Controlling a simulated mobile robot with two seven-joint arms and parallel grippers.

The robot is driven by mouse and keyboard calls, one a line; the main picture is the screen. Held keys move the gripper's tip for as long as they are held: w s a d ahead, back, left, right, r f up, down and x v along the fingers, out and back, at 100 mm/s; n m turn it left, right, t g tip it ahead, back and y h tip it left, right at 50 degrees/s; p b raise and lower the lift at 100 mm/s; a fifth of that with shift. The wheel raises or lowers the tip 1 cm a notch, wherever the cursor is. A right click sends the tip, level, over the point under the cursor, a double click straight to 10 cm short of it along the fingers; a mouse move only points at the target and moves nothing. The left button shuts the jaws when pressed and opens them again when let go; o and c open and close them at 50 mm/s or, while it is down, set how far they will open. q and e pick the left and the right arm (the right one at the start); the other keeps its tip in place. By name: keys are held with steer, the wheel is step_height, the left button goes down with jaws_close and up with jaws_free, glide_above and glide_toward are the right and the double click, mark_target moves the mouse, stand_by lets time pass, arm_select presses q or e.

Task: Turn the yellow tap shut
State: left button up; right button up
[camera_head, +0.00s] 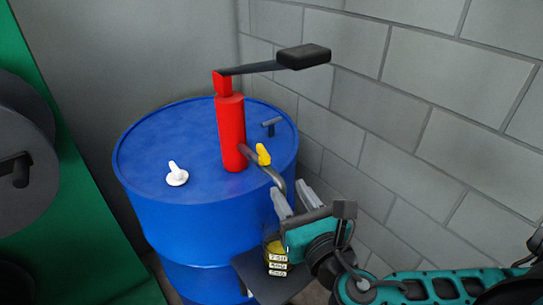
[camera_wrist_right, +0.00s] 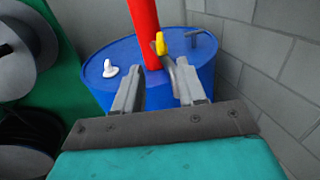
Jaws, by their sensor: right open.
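The yellow tap (camera_head: 263,154) sits on the dark curved spout of a red hand pump (camera_head: 231,130) on top of a blue drum (camera_head: 180,215). My right gripper (camera_head: 291,194) is open and empty, to the right of and below the tap in the head view. In the right wrist view the tap (camera_wrist_right: 160,43) stands upright beyond the open fingers (camera_wrist_right: 158,92), apart from them. A clear beaker (camera_head: 277,257) with level labels and yellowish content stands below the spout's end, partly hidden by my right gripper. My left gripper is not in view.
The pump's black handle (camera_head: 304,56) reaches out to the right above the drum. A white cap (camera_head: 177,174) and a grey T-shaped fitting (camera_head: 271,124) are on the drum top. A grey block wall (camera_head: 430,130) stands close on the right. Reels (camera_head: 22,160) on a green panel are at left.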

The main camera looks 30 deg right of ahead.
mark_target(268, 159)
steer(key=w, duration=0.4)
steer(key=w+d, duration=0.1)
steer(key=w, duration=0.7)
steer(key=shift+w+d, duration=0.35)
jaws_close()
